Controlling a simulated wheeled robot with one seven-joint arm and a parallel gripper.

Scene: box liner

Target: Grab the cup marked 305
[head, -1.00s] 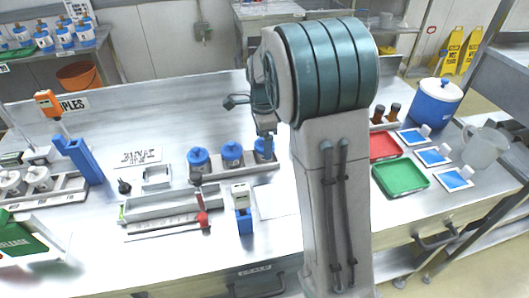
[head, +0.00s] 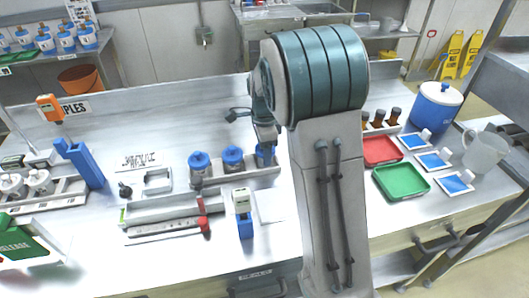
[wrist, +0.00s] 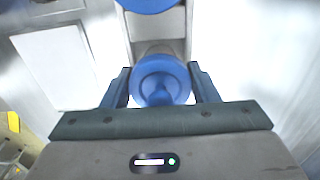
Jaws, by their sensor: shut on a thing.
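Three cups with blue lids stand in a row in a grey rack (head: 222,178) on the bench: a left cup (head: 199,165), a middle cup (head: 233,159) and a right cup (head: 266,157). My gripper (head: 266,143) is down at the right cup, which is partly hidden by it. In the wrist view the round blue lid of this cup (wrist: 160,82) sits between the two fingers of my gripper (wrist: 160,88), which are shut on it. The cup appears to be still at its place in the rack. No number on any cup is readable.
A blue holder with a white-topped device (head: 244,215) stands in front of the rack. Red (head: 382,150) and green (head: 400,181) trays, brown bottles (head: 379,118) and a blue canister (head: 435,106) are at right.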

